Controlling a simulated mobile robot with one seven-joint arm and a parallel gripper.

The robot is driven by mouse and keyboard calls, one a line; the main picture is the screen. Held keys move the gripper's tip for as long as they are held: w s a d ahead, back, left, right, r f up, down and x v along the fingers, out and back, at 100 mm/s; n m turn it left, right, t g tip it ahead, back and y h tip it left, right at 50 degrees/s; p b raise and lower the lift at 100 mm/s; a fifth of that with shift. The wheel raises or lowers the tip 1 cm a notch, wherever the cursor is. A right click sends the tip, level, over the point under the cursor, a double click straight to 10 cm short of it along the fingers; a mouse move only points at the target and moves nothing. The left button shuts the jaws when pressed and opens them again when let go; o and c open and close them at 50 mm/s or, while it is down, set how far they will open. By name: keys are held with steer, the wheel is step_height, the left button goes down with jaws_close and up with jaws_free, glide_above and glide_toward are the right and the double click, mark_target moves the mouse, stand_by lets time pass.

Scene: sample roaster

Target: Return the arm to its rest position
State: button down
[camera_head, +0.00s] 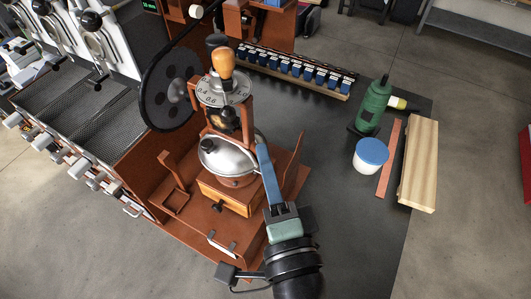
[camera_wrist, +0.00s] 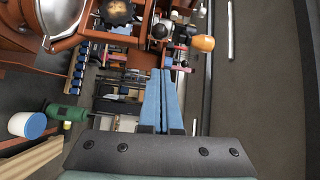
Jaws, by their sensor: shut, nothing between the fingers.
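My gripper (camera_head: 261,150) shows in the head view with its blue fingers pointing up and away, just right of the silver bowl of the brown sample roaster (camera_head: 229,167). In the wrist view my gripper (camera_wrist: 166,72) has its two blue fingers together with nothing between them. The head view does not show clearly whether the fingers touch the roaster. My wrist and arm come in from the bottom of the head view, over the dark tabletop.
A rack of blue-topped containers (camera_head: 289,77) stands behind. Lever machines (camera_head: 97,40) stand at left. The dark tabletop (camera_head: 350,235) is clear at front right.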

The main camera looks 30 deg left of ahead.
steer(key=shift+w, duration=0.1)
stand_by(0.3)
steer(key=w+d+r+n+t+h+b, duration=0.1)
steer(key=w+d+r+n+t+h, duration=0.2)
steer(key=r, duration=0.6)
steer(key=w+d+r+n+t+h+b, duration=0.1)
steer(key=w+d+r+n+t+h, duration=0.1)
steer(key=w+d+r+n+t, duration=0.5)
steer(key=s+d+r+m+t+h, duration=0.1)
steer(key=s+d+r+t+h, duration=0.1)
steer(key=r, duration=0.8)
steer(key=s+d+r+t+h, duration=0.2)
steer(key=s+r+h, duration=0.3)
steer(key=r, duration=0.6)
steer(key=shift+s+d+m+h, duration=0.15)
steer(key=shift+s+m+h, duration=0.1)
steer(key=shift+m+h, duration=0.15)
